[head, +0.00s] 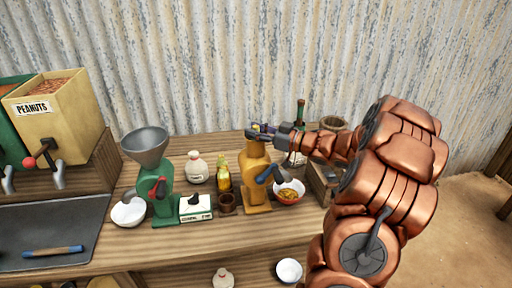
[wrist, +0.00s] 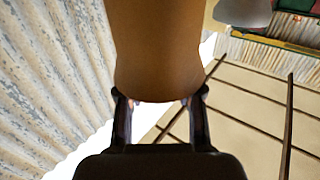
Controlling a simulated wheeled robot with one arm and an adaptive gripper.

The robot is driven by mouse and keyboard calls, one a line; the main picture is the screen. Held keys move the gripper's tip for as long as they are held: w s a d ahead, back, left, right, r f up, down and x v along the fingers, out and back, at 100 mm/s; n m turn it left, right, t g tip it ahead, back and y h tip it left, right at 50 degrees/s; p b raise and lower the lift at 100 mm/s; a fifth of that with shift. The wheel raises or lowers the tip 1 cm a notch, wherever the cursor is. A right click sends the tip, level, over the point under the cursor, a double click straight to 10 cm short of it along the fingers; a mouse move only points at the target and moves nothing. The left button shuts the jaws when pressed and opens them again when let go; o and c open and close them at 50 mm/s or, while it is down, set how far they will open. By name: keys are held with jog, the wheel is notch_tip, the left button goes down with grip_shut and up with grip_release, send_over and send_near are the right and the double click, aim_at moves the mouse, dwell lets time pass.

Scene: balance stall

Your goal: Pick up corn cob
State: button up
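I cannot make out a corn cob in either view. My gripper (head: 262,131) is at the top of the yellow-orange grinder (head: 254,163) on the counter. In the wrist view my gripper (wrist: 160,96) has its two fingers wide apart, one at each side of the rounded end of the grinder's smooth orange-brown body (wrist: 157,50). I cannot tell whether the fingers touch it. No cob shows between them. The inside of the grinder's top is hidden.
A green grinder with a grey hopper (head: 145,145), a white jar (head: 197,167), a yellow bottle (head: 223,175) and a bowl of yellow bits (head: 290,192) stand nearby. A peanuts dispenser (head: 48,112) is at left. The counter's front strip (head: 235,238) is clear.

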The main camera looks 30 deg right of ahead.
jog(key=c, duration=0.6)
jog(key=shift+o, duration=0.2)
jog(key=shift+r, duration=0.15)
